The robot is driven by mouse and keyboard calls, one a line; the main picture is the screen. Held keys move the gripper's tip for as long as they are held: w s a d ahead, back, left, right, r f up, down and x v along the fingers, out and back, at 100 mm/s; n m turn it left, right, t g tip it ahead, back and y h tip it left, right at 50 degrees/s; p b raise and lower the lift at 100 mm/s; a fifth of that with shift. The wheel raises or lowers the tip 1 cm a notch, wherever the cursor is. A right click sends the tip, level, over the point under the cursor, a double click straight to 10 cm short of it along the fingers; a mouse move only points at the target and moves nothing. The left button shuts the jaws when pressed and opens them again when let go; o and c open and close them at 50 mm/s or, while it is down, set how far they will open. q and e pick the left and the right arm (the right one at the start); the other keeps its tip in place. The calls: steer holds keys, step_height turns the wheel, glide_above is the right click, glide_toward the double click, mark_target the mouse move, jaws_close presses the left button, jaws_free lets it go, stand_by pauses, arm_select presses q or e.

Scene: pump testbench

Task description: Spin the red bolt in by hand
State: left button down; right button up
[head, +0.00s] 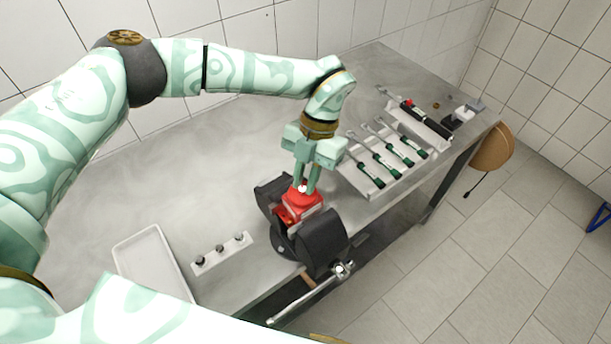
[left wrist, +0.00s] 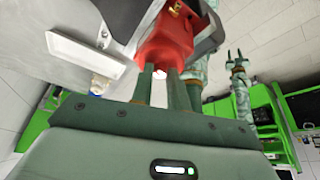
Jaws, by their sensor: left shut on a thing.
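The red pump body (head: 298,209) is clamped between the dark jaws of a vise (head: 318,243). It also shows in the left wrist view (left wrist: 166,42). My left gripper (head: 307,190) points down at the top of the pump body, its fingers close together around something small. A small pale spot shows between the fingertips in both views. I take the held thing to be the red bolt, but the fingers hide most of it, and how deep it sits cannot be told. My right gripper (left wrist: 234,54) shows in the left wrist view, away from the pump, fingers apart and empty.
A white tray (head: 124,262) and a small white holder (head: 207,267) with several bolts lie left of the vise. A rack of green-handled tools (head: 372,192) lies to the right. The vise handle (head: 290,303) sticks out past the bench's front edge. The back left bench is clear.

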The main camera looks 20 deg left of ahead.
arm_select(q)
steer(key=shift+r, duration=0.1)
steer(key=c, duration=1.3)
jaws_free()
steer(key=shift+c, duration=0.2)
steer(key=shift+w, duration=0.1)
steer(key=b+v, duration=0.2)
steer(key=v, duration=1.4)
steer(key=shift+r, duration=0.15)
